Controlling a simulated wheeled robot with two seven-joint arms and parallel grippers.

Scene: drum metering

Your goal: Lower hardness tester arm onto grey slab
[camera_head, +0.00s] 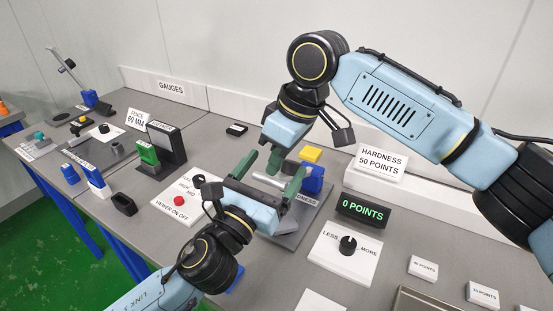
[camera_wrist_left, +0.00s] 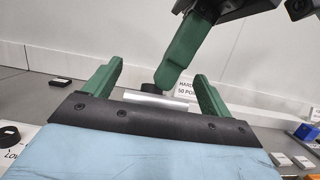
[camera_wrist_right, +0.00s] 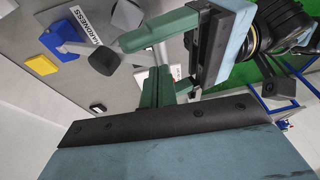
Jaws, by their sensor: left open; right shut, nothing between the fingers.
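The hardness tester has a blue block (camera_head: 313,182), a yellow block (camera_head: 310,154) and a pale bar (camera_head: 268,181), its likely arm. It stands on a grey base (camera_head: 317,213) marked HARDNESS. My left gripper (camera_head: 270,168) is open, its green fingers either side of the pale bar; contact is unclear. The bar (camera_wrist_left: 155,98) also shows between those fingers in the left wrist view. My right gripper (camera_head: 272,172) is shut and empty, pointing down just above the bar. The blue block (camera_wrist_right: 66,32) shows in the right wrist view. The grey slab cannot be made out; my left gripper covers that area.
A green "0 POINTS" display (camera_head: 363,211) and a dial panel (camera_head: 343,255) stand right of the tester. A HARDNESS 50 POINTS sign (camera_head: 380,163) is behind. A viewer panel (camera_head: 182,200) with a red button lies left. My two grippers are very close together.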

